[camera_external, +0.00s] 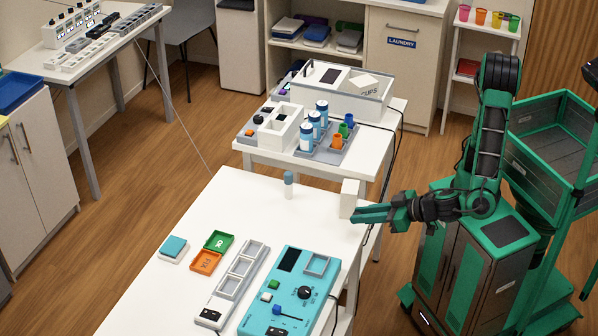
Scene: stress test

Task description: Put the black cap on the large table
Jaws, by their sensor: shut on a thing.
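The large table (185,208) is the white table in the foreground. My gripper (356,213) reaches in from the right, low over this table's right edge. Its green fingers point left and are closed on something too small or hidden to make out. Their tips overlap the lower part of a white block (349,192) in the picture; I cannot tell whether they touch it. No black cap can be picked out clearly. A pale bottle with a blue-grey top (289,184) stands upright on the table, left of my gripper.
A teal control panel (277,316), a grey tray (239,272), orange (206,262) and green (219,241) squares and a teal-topped box (173,248) occupy the table's front. Its middle is clear. A smaller table behind holds bottles, cups and a CUPS bin (363,105).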

